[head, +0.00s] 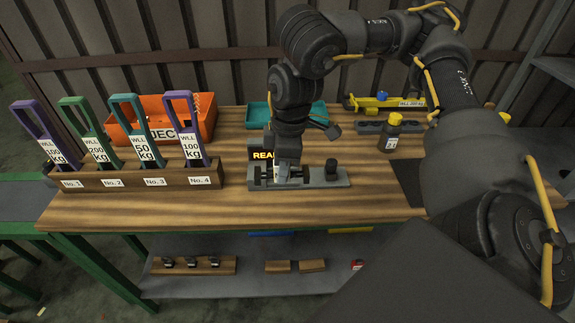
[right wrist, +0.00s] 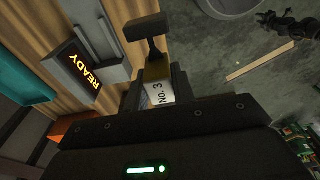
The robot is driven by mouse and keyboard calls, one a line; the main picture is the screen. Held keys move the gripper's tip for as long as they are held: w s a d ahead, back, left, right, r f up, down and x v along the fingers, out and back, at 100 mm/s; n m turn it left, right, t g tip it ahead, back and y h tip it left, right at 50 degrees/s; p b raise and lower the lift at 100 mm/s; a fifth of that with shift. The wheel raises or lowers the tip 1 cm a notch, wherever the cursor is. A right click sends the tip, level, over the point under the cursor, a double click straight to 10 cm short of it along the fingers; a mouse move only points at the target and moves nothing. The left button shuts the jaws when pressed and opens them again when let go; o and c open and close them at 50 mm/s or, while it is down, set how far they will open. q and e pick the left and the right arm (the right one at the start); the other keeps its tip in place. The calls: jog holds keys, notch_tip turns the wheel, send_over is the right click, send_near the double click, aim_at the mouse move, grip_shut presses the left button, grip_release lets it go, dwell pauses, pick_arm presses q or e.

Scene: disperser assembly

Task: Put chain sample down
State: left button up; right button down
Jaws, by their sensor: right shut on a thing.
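My right gripper (head: 286,176) is low over the grey base plate (head: 322,182) of the tester, in front of its READY display (head: 264,156). It is shut on the chain sample, whose white No. 3 label (right wrist: 163,95) shows between the fingers (right wrist: 156,88) in the right wrist view. A dark T-shaped piece (right wrist: 146,27) lies just beyond the label; I cannot tell whether it belongs to the sample. The fingers hide most of the sample, and whether it touches the plate is unclear. A black post (head: 331,169) stands to the right. My left gripper is out of view.
A wooden rack (head: 130,181) with several labelled slings stands at the left, before an orange bin (head: 203,128). A teal tray (head: 258,116) is behind the tester. A yellow-capped bottle (head: 392,136) stands at the right. Bare tabletop (head: 230,202) lies in front.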

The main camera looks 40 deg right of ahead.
jog(key=w+d+f, duration=0.9)
jog(key=shift+w+d+f, duration=0.2)
jog(key=shift+w+d, duration=0.05)
jog(key=shift+w+d+f+b, duration=0.1)
jog(key=shift+f+b, duration=0.2)
jog(key=shift+f, duration=0.65)
jog(key=shift+w+d+f+b, duration=0.1)
jog(key=shift+f+b, duration=0.15)
jog(key=shift+f, duration=0.7)
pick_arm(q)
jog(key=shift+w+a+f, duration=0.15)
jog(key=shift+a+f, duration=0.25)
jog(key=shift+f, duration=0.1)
pick_arm(e)
jog(key=shift+r, duration=0.1)
jog(key=shift+f, duration=0.45)
jog(key=shift+s, duration=0.15)
jog(key=shift+a+f, duration=0.1)
jog(key=shift+f, duration=0.05)
